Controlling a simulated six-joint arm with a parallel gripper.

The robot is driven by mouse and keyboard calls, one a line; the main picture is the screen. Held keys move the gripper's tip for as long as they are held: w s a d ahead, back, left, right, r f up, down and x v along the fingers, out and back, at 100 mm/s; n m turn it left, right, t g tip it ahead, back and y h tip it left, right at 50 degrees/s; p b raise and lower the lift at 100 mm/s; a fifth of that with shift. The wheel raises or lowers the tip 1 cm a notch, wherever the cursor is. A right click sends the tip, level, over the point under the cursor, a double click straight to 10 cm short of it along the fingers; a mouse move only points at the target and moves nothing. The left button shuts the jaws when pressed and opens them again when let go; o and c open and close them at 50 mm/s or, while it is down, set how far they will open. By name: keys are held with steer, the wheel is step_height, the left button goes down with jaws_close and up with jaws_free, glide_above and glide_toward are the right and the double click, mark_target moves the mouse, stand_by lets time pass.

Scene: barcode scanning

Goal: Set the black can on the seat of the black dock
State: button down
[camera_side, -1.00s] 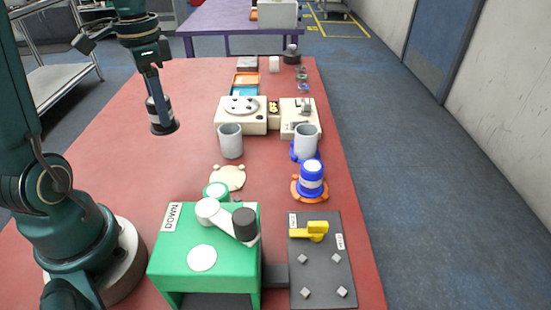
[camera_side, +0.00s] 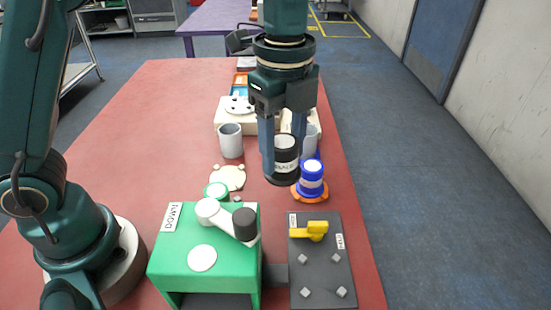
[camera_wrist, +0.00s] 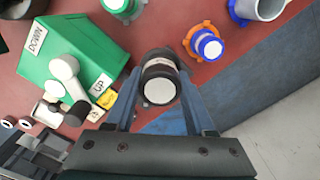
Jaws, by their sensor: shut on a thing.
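The black can (camera_side: 285,160), with a white label band, is upright in my gripper (camera_side: 283,140), left of the blue can. My gripper is shut on it, with a finger on each side. In the wrist view the can (camera_wrist: 160,82) shows its pale round end between the fingers. Whether its bottom touches the table I cannot tell.
A blue can (camera_side: 312,173) stands on an orange dock (camera_side: 310,195) close on the right. Grey mugs (camera_side: 230,141) stand behind. A green box (camera_side: 195,265) and a dark panel with a yellow handle (camera_side: 310,232) are in front. The left table is clear.

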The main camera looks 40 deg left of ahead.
steer(key=shift+s+d+f, duration=0.15)
steer(key=shift+s+d, duration=0.1)
steer(key=shift+d, duration=0.25)
steer(key=s+d+f, duration=0.1)
steer(key=d+f, duration=0.1)
steer(key=d, duration=0.1)
steer(key=s+d+f, duration=0.1)
steer(key=d+f, duration=0.1)
steer(key=d, duration=0.2)
steer(key=s+d+f, duration=0.1)
steer(key=d+f, duration=0.2)
steer(key=d, duration=0.1)
steer(key=shift+s+d, duration=0.1)
steer(key=shift+s, duration=0.05)
steer(key=shift+f, duration=1.95)
steer(key=shift+f, duration=0.1)
steer(key=shift+c, duration=1.3)
jaws_free()
